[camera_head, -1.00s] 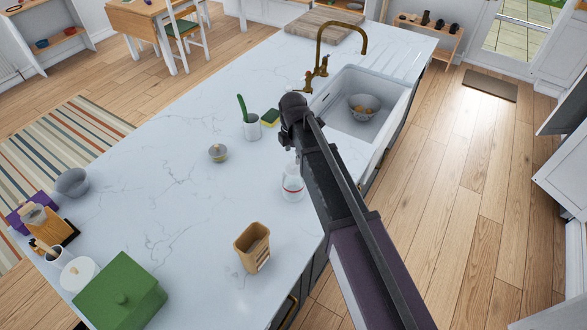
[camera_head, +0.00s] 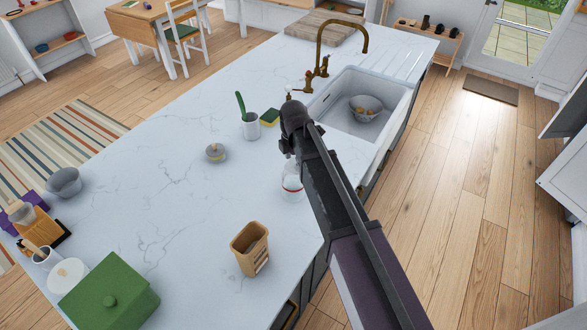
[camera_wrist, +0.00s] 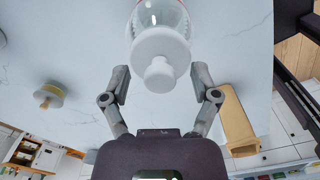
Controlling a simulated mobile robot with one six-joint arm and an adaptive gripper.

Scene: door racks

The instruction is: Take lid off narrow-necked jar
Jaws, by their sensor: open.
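A clear glass jar (camera_wrist: 160,12) with a white lid (camera_wrist: 160,45) shows at the top of the wrist view. The lid's round white knob (camera_wrist: 159,76) points toward my wrist. My gripper (camera_wrist: 161,76) is open, with one finger on each side of the knob and lid. Gaps show between the fingers and the lid, and nothing is held. In the head view the jar (camera_head: 291,189) stands on the white counter (camera_head: 180,190), near its right edge. My arm partly covers it there, and its lid is hidden.
A tan container (camera_head: 249,249) stands near the jar. A small lidded pot (camera_head: 215,151), a white cup (camera_head: 250,125) with a green utensil, a sponge (camera_head: 270,117) and the sink (camera_head: 345,130) lie beyond. A green box (camera_head: 109,298) is at the lower left.

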